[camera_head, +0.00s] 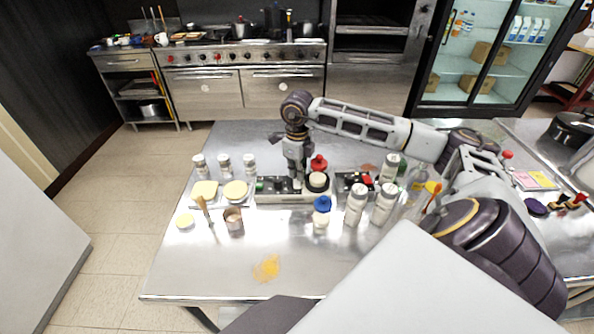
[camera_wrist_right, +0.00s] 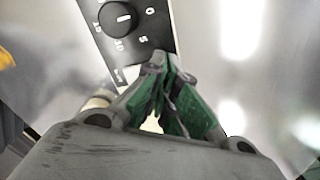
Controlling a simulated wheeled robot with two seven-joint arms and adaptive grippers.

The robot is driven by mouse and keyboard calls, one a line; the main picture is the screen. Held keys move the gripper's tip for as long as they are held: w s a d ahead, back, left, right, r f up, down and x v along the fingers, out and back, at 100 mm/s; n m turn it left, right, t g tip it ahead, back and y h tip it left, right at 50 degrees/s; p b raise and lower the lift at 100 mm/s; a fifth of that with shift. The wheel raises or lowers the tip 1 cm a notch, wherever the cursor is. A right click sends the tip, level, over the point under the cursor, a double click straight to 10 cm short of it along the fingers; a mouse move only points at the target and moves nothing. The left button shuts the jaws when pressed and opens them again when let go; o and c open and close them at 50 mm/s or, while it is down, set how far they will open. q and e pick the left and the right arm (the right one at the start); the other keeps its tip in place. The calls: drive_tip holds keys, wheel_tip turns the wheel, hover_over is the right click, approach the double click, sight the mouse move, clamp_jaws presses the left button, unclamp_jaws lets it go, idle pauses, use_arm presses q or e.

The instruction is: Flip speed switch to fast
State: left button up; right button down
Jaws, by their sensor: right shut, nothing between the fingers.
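A low pale device (camera_head: 285,198) with a black control panel stands near the middle of the steel table. In the right wrist view its black panel (camera_wrist_right: 135,47) shows a round knob (camera_wrist_right: 118,18) with printed numbers around it. My right gripper (camera_head: 297,180) points down over this device. In the right wrist view the green-padded fingers (camera_wrist_right: 162,72) are together and empty, with their tips at the panel's lower right edge. The speed switch is not clearly seen; the fingers may cover it. Whether the fingertips touch the panel, I cannot tell. My left gripper is out of view.
A second black-panelled device (camera_head: 345,184) with a red button is to the right. White-capped shakers (camera_head: 355,205) stand in front of it. A blue-topped jar (camera_head: 321,213), a brown cup (camera_head: 234,222) and a yellow spill (camera_head: 267,268) are nearer. The front left of the table is mostly clear.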

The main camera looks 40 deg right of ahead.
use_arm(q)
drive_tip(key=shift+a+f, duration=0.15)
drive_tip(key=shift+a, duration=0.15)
use_arm(e)
drive_tip(key=shift+f, duration=0.2)
drive_tip(key=shift+r, duration=0.15)
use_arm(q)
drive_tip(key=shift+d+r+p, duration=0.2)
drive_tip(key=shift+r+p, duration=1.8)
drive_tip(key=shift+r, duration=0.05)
use_arm(e)
drive_tip(key=shift+r, duration=3.5)
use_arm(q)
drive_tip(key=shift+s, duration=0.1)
use_arm(e)
drive_tip(key=shift+f, duration=0.1)
